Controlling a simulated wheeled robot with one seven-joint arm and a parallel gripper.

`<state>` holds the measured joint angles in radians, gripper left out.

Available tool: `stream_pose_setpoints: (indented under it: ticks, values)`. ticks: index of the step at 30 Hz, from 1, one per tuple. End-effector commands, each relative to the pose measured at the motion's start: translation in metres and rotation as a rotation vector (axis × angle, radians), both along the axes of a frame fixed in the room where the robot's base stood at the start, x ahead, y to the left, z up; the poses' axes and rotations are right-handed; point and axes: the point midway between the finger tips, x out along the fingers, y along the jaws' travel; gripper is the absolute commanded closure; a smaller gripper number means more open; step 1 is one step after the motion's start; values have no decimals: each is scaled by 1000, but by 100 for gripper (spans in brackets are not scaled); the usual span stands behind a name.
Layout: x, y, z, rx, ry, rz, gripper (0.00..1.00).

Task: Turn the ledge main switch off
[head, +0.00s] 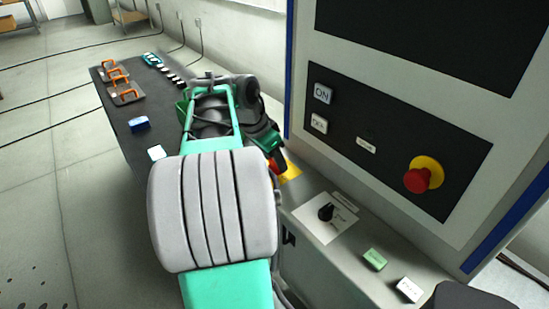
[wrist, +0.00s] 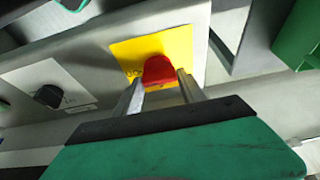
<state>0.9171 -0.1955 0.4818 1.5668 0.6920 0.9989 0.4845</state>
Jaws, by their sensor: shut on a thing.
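The ledge main switch is a red handle (wrist: 158,70) on a yellow plate (wrist: 187,45), set on the grey ledge (head: 385,285). My gripper (wrist: 160,82) has its two metal fingers on either side of the red handle and is shut on it. In the head view my arm hides most of the switch; a corner of the yellow plate (head: 292,171) shows beside the arm. The lettering on the plate is partly covered, so I cannot tell the handle's position.
A black rotary knob (head: 326,212) on a white plate sits nearby on the ledge, with a green block (head: 375,259) and a white block (head: 409,289). Above is a panel with a red emergency button (head: 418,180).

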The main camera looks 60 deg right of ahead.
Motion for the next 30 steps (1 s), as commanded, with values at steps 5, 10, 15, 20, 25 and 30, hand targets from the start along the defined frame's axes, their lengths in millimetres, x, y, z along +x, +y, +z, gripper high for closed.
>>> stream_pose_setpoints:
  ticks: [5,10,15,20,25,30]
  values:
    - [-1,0,0,2,1,-2,92]
    - [-1,0,-1,1,1,3,93]
    - [-1,0,-1,0,1,35,93]
    - [-2,1,-3,1,0,110,93]
    - [-3,1,-4,0,0,236,93]
    - [-5,1,-5,1,0,392,93]
